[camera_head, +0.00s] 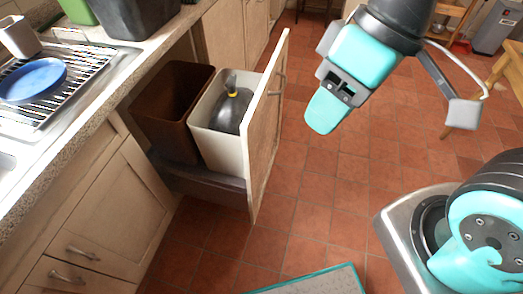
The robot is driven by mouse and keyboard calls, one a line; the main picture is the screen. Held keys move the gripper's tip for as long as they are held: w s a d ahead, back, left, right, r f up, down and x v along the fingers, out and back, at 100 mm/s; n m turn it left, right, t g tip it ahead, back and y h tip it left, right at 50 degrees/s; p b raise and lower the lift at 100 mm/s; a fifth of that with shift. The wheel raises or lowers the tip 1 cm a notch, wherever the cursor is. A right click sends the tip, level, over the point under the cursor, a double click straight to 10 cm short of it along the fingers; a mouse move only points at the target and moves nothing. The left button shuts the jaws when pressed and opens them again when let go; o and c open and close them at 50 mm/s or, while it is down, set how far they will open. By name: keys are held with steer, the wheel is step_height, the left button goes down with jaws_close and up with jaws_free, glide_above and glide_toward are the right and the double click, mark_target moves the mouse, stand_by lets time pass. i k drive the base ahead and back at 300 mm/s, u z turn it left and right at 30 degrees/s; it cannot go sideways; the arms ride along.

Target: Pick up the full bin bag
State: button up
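The full bin bag (231,112) is dark grey with a yellow tie around its gathered neck. It sits inside the white bin (219,151), in the pulled-out cabinet drawer under the counter. Its lower part is hidden by the bin's wall. My gripper (392,108) is up to the right of the drawer, over the floor, apart from the bag.
A brown bin (160,132) stands beside the white bin and looks empty. The drawer's wooden front (266,127) stands upright between the bag and my gripper. A blue plate (33,80) lies on the drying rack. The tiled floor (315,201) to the right is mostly clear.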

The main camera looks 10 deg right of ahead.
mark_target(230, 110)
steer(key=u, duration=0.45)
steer(key=i, duration=1.1)
steer(key=z, duration=0.35)
